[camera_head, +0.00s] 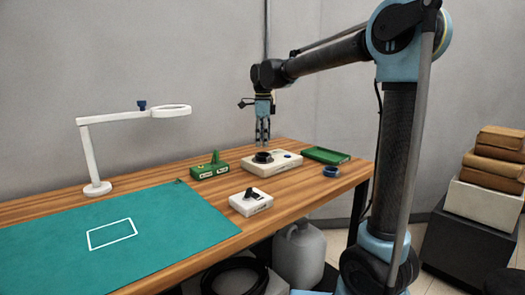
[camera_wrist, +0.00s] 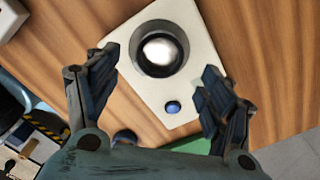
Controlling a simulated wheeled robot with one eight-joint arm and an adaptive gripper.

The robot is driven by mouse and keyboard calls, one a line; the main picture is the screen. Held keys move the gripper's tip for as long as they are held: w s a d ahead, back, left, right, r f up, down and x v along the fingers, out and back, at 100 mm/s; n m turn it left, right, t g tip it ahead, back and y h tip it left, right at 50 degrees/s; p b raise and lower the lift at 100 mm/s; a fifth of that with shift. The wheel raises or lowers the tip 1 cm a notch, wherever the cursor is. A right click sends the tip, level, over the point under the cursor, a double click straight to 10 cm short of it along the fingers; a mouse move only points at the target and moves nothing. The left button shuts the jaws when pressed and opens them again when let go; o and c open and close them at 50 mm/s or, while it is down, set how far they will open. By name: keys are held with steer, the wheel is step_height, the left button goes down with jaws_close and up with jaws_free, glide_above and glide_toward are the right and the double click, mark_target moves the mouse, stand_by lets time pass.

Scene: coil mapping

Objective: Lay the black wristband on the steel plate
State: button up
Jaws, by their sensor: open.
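A black ring (camera_head: 262,157), which looks like the wristband, sits on top of a white box (camera_head: 283,164). In the wrist view the black ring (camera_wrist: 139,52) surrounds a bright, shiny round surface (camera_wrist: 161,50), which may be the steel plate. I cannot tell whether the ring lies loose there or is part of the box. My gripper (camera_head: 263,140) is above the white box, pointing down. The gripper is open and empty.
A green tray (camera_head: 326,155) and a small dark blue ring (camera_head: 331,171) are at the table's right end. A green block (camera_head: 210,171) and a small white box (camera_head: 251,205) stand nearby. A green mat (camera_head: 170,235) and a white lamp (camera_head: 97,160) are to the left.

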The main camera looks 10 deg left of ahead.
step_height(320, 180, up, 7)
stand_by(0.3)
